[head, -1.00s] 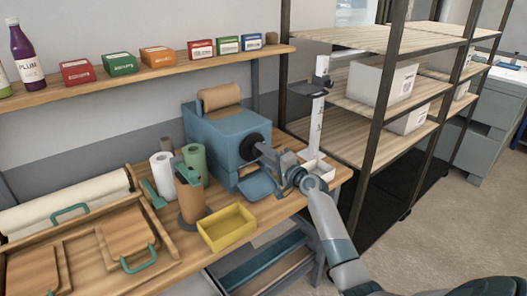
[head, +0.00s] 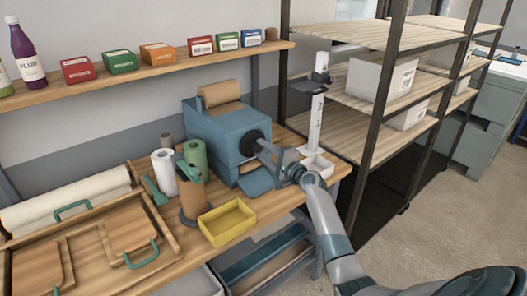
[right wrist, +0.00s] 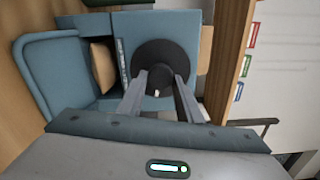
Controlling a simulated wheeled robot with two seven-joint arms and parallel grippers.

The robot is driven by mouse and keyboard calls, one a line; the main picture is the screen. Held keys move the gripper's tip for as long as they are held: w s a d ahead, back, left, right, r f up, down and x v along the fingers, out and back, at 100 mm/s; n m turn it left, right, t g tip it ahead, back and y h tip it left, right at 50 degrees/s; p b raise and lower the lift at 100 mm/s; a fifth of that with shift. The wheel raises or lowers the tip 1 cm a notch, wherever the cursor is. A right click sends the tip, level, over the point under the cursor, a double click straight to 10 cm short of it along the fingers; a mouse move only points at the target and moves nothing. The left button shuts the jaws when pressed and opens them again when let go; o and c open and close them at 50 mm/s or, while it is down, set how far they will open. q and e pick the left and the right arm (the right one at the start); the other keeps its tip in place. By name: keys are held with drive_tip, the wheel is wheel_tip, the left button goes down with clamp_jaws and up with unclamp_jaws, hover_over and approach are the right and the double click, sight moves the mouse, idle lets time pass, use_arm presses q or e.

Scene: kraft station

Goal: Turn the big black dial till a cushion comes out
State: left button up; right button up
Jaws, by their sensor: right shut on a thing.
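The blue machine (head: 222,122) stands on the bench with a brown paper roll (head: 221,94) on top. Its big black dial (head: 250,144) is on the right side, partly behind my right gripper (head: 262,148). In the right wrist view my right gripper (right wrist: 161,84) has its two fingers against the round dial (right wrist: 158,55), shut on it. A small white mark shows on the dial between the fingers. A brown papery piece (right wrist: 103,66) shows at the machine's opening, beside the blue tray (right wrist: 58,72). I cannot tell if it is a cushion. My left gripper is not in view.
A yellow bin (head: 227,221), a brown roll on a stand (head: 193,200) and green and white rolls stand left of my arm. A white post (head: 316,120) with a white tray is just right of the gripper. Shelving (head: 375,115) stands farther right.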

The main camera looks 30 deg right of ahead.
drive_tip(key=o, duration=1)
drive_tip(key=shift+d, duration=0.1)
drive_tip(key=shift+s, duration=0.1)
drive_tip(key=s+b, duration=0.1)
drive_tip(key=s, duration=0.4)
drive_tip(key=s+d+b, duration=0.1)
drive_tip(key=s, duration=0.5)
drive_tip(key=s+b, duration=0.2)
drive_tip(key=s, duration=0.4)
drive_tip(key=shift+s+d, duration=0.1)
drive_tip(key=shift+d, duration=0.05)
drive_tip(key=shift+o, duration=0.2)
